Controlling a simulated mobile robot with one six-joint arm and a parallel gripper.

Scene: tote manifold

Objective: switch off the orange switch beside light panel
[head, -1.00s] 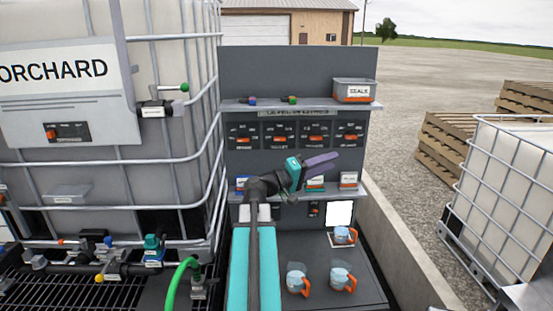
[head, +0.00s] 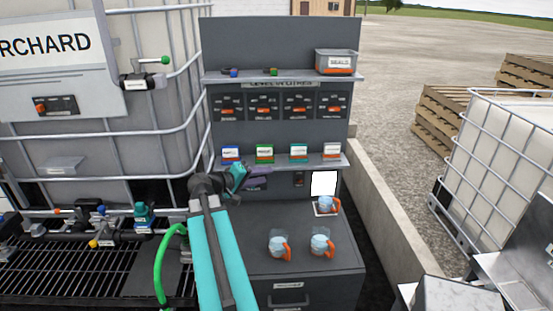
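The light panel (head: 324,184) is a bright white square low on the grey station's back wall, above the bench top. Just left of it is a small dark switch plate (head: 298,179) with a tiny orange-red mark; its setting is too small to read. My gripper (head: 262,175), with purple fingers, is in front of the back wall, left of the switch plate and apart from it in the picture. The fingers are seen side-on and small, so I cannot tell whether they are open or shut. No held object shows.
Small labelled boxes (head: 264,153) line the lower shelf above my gripper. Left is a caged tank (head: 160,100) with a green hose (head: 161,265).

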